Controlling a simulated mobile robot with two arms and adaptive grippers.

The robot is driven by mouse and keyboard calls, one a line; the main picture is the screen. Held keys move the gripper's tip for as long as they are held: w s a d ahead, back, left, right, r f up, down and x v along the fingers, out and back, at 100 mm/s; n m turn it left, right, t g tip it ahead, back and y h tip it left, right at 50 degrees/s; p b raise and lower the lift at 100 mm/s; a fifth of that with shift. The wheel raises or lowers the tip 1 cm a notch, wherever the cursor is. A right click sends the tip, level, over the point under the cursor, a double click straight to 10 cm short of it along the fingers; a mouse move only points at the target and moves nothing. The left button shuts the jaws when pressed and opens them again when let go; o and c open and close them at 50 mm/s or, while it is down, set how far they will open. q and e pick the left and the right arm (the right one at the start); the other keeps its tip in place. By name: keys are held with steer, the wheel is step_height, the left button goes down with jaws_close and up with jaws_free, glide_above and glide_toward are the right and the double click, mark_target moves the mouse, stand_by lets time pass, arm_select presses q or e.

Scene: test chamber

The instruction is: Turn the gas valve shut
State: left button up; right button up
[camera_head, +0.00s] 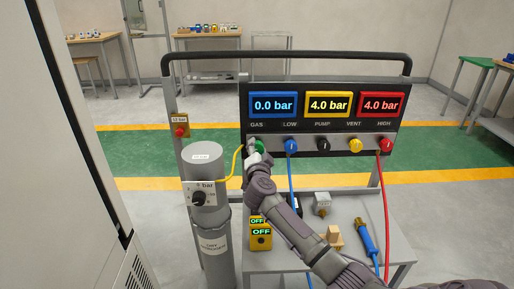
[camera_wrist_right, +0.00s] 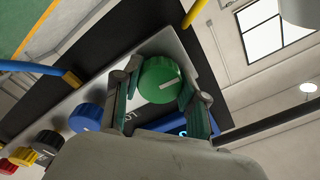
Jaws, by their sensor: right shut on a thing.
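The gas valve is a green round knob (camera_head: 260,146) under the label GAS at the left end of the panel's valve row. My right gripper (camera_head: 252,147) is at this knob in the head view, and my arm hides part of it. In the right wrist view the green knob (camera_wrist_right: 160,80) sits between the two fingers of my right gripper (camera_wrist_right: 157,95), which is shut on it. A white mark runs across its face. The blue display (camera_head: 273,105) above it reads 0.0 bar. My left gripper is not in view.
Blue (camera_head: 291,146), black (camera_head: 323,144), yellow (camera_head: 355,145) and red (camera_head: 386,145) knobs continue the row. A grey cylinder (camera_head: 205,230) stands left of the cart. The cart's shelf (camera_head: 300,260) holds a yellow box (camera_head: 260,238) reading OFF and a blue tool (camera_head: 367,238).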

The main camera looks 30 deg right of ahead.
steer(key=m+p, duration=0.3)
steer(key=shift+r, duration=0.15)
steer(key=m+p, duration=0.1)
steer(key=m, duration=0.2)
steer(key=shift+m+p, duration=0.4)
steer(key=m+p, duration=0.1)
steer(key=m, duration=0.3)
steer(key=shift+m, duration=0.3)
steer(key=m, duration=0.5)
steer(key=shift+f+m, duration=0.25)
steer(key=shift+m, duration=0.05)
steer(key=o, duration=1.1)
steer(key=shift+r, duration=0.1)
steer(key=shift+o, duration=0.2)
steer(key=shift+s, duration=0.1)
